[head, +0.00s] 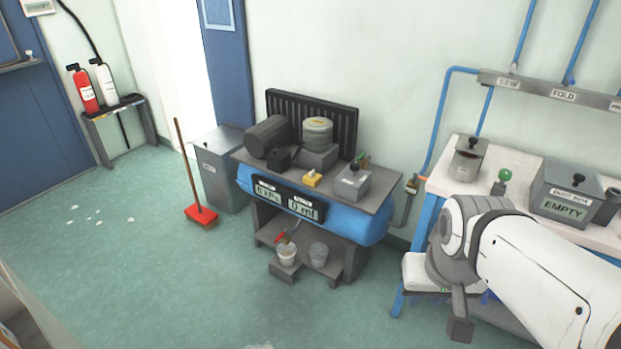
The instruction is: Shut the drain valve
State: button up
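My arm enters from the lower right. The grey end of my gripper (460,328) points down over the floor, well to the right of the tank and apart from it. Its fingers do not show clearly, and I see nothing held.
Two displays on the tank's front (290,200) appear to read zero. A red broom (201,215) and a grey bin (222,170) stand left. A white bench (440,183) is right. The floor in front is clear.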

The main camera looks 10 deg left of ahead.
aim_at(283, 233)
jog(key=u, duration=0.2)
jog(key=i, duration=1.25)
jog(key=u, duration=1)
jog(key=i, duration=0.4)
jog(key=u, duration=0.2)
